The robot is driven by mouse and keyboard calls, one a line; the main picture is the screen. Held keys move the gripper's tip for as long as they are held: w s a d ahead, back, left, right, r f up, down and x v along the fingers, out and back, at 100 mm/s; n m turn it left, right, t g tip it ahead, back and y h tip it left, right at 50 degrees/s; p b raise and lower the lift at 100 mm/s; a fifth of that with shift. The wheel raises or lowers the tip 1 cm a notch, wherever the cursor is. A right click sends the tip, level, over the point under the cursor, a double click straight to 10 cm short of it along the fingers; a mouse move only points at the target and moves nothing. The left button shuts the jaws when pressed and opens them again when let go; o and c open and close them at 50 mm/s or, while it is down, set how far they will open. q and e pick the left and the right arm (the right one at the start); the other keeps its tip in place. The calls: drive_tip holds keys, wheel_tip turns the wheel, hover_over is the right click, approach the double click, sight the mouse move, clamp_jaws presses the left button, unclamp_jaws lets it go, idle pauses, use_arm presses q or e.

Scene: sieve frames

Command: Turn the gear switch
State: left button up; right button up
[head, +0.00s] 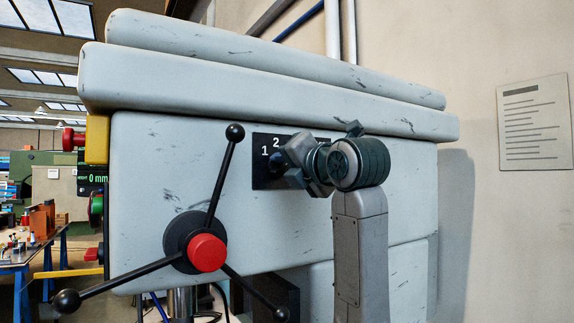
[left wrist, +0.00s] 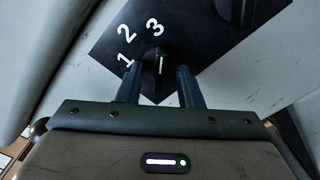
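The gear switch (left wrist: 159,62) is a small black knob with a white pointer line, on a dark panel (left wrist: 105,62) marked 1, 2 and 3. In the head view the panel (head: 262,180) is on the front of the pale grey machine, and the knob (head: 277,164) is partly hidden by my gripper. My left gripper (head: 293,163) is right in front of the panel. In the left wrist view the fingers of my left gripper (left wrist: 159,80) are apart, one on each side of the knob; whether they touch it is not clear. My right gripper is not in view.
A three-armed lever wheel with a red hub (head: 207,252) and black ball ends stands out from the machine, left of the panel. A second dark knob (left wrist: 243,12) is on the panel. A notice (head: 534,120) hangs on the right wall. A workbench (head: 30,255) is far left.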

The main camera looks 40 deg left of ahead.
use_arm(q)
clamp_jaws()
